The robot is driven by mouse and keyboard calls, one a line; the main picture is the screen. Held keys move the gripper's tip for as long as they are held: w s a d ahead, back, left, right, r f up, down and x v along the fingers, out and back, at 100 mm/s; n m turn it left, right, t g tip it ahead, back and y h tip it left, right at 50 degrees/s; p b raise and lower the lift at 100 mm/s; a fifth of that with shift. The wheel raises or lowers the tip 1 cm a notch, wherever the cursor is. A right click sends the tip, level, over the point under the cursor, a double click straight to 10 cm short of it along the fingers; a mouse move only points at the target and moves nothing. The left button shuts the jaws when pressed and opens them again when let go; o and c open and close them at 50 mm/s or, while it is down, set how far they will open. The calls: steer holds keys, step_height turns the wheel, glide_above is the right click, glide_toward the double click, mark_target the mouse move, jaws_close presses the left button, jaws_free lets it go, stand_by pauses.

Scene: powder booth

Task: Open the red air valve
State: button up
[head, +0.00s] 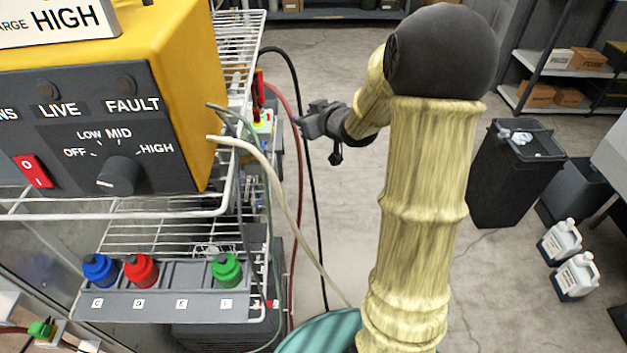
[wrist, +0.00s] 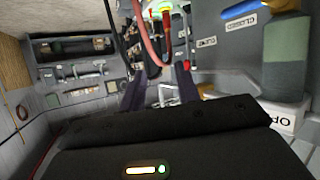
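A slim upright red part (head: 259,88), possibly the red valve's handle, stands beside the wire rack, just right of the yellow control unit. It is small and partly hidden, so I cannot tell its position. A yellow-green fitting (head: 262,122) sits below it. My gripper (head: 300,121) is to the right of these, pointing left and apart from them. In the wrist view its two dark fingers (wrist: 160,88) are spread with nothing held between them. A red hose (wrist: 152,45) hangs from a glowing yellow-green fitting (wrist: 161,8) beyond the fingertips. A CLOSED label (wrist: 240,22) shows at upper right.
The yellow control unit (head: 180,60) and wire rack (head: 235,190) stand at left. Black, red and pale hoses run near my gripper. Blue (head: 100,269), red (head: 140,270) and green (head: 227,269) caps sit on a lower tray. A black bin (head: 512,180) stands right; floor between is clear.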

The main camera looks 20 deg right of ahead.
steer(key=s+a+f+m+g+h, duration=0.1)
steer(key=s+a+f+g, duration=0.1)
steer(key=s, duration=0.6)
steer(key=s+a+f+m+g+h+p, duration=0.1)
steer(key=s+a+f+m+g+h, duration=0.1)
steer(key=s, duration=0.6)
steer(key=f+g, duration=0.1)
steer(key=g, duration=0.1)
steer(key=shift+s+a+g+h, duration=0.2)
steer(key=shift+s+g+h, duration=0.1)
steer(key=shift+g, duration=0.1)
steer(key=shift+f, duration=0.1)
